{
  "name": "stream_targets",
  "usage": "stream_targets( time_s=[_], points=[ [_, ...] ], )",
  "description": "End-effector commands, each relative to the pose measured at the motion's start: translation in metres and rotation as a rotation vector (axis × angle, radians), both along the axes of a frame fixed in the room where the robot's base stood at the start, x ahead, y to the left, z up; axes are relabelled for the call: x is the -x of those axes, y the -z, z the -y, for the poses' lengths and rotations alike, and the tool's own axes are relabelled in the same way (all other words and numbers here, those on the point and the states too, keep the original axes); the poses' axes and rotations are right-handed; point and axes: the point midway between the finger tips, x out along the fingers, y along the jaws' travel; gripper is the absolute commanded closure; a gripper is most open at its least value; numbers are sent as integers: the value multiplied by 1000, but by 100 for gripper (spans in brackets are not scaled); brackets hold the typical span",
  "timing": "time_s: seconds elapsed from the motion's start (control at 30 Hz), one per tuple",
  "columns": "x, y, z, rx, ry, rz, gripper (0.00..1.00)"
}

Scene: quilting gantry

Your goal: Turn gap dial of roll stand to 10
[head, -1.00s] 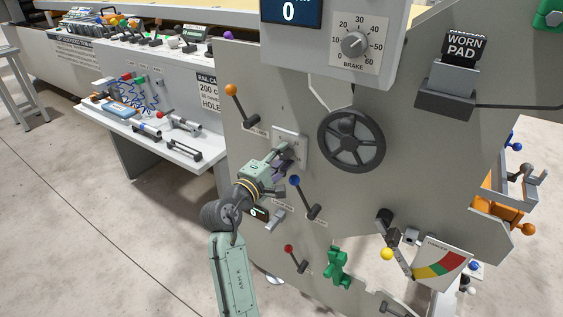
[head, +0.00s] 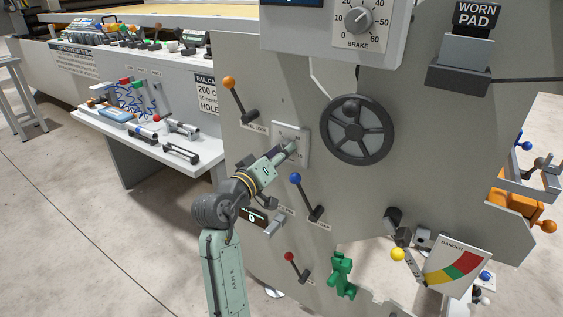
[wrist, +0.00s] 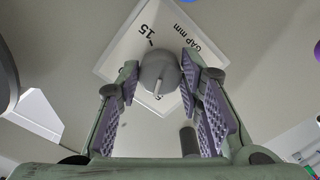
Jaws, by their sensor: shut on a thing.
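The gap dial (wrist: 158,68) is a grey round knob with a pale pointer line, on a white plate (wrist: 118,48) marked "GAP mm" and "15" in the wrist view. In the head view the plate (head: 303,131) is on the roll stand's grey panel, below and left of the handwheel. My gripper (wrist: 165,90) has its purple ridged pads on either side of the knob and is shut on it. In the head view my gripper (head: 288,150) reaches the plate from the lower left and hides the knob. Most scale numbers are hidden or unreadable.
An orange-knobbed lever (head: 238,97) stands above left of the plate, a blue-knobbed lever (head: 304,195) below it. The spoked handwheel (head: 357,129) is close on the right. A red-knobbed lever (head: 297,266) and a green handle (head: 342,274) are lower down.

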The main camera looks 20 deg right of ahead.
Motion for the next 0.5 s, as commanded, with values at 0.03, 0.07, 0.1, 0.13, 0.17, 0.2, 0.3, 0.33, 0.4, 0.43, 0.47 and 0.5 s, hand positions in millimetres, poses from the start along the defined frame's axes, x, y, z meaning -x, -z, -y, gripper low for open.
stream_targets(
  time_s=[0.03, 0.07, 0.1, 0.13, 0.17, 0.2, 0.3, 0.33, 0.4, 0.43, 0.47, 0.5],
  points=[
    [0, 5, -1, -28, -1, 38, 94],
    [0, 4, -1, -46, -1, 60, 94],
    [0, 5, -1, -70, 0, 90, 94],
    [0, 5, -1, -87, 0, 112, 94],
    [0, 5, -1, -105, 0, 134, 94],
    [-1, 5, -1, -128, -1, 164, 94],
    [-1, 5, -1, -187, -1, 238, 94],
    [-1, 5, -1, -205, -1, 261, 94],
    [-1, 5, -1, -245, -1, 315, 94],
    [-1, 5, -1, -263, -1, 337, 94],
    [-1, 5, -2, -280, -1, 358, 94],
    [-1, 5, -2, -304, -1, 389, 94]
  ],
)
